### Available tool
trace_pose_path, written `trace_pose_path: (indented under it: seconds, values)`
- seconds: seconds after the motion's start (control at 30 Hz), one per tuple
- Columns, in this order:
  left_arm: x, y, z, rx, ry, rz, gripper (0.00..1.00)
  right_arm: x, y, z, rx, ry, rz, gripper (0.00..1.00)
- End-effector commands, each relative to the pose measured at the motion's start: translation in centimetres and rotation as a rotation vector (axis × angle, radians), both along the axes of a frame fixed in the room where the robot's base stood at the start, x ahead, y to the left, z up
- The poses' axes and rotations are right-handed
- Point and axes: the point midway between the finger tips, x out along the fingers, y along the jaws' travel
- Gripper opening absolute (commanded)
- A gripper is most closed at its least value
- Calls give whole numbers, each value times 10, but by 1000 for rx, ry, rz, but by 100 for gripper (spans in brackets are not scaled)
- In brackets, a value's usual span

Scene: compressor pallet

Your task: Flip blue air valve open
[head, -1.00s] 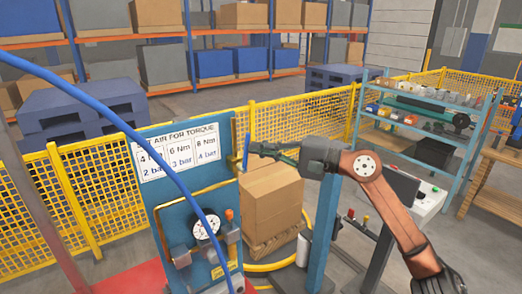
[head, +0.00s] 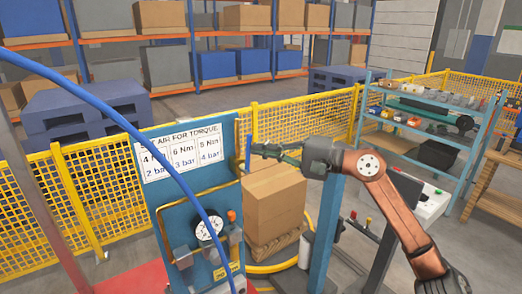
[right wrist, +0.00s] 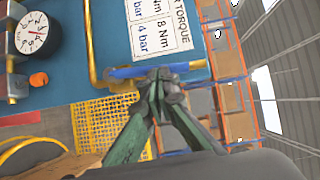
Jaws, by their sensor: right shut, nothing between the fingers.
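The blue valve lever (head: 248,152) stands upright at the right edge of the blue air panel (head: 178,222) in the head view. In the right wrist view the lever (right wrist: 130,71) lies across the picture, its left end at the yellow pipe (right wrist: 92,45). My right gripper (head: 257,149) is shut and empty, with its green fingers pointing left at the lever. In the right wrist view its fingertips (right wrist: 158,80) overlap the lever's right part; I cannot tell whether they touch. My left gripper is out of view.
A pressure gauge (head: 209,228) and an orange knob (head: 231,215) sit low on the panel. A blue hose (head: 130,127) crosses in front. Cardboard boxes (head: 275,208) stand on a pallet behind. A yellow mesh fence (head: 295,121) runs behind the panel.

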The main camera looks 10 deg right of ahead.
Motion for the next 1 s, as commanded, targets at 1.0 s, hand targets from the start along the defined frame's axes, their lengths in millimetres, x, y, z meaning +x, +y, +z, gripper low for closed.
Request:
trace_pose_path:
  seconds: [1.0]
  values:
    - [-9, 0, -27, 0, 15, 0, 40, -43, -129, -11, 0, 0, -8, 0]
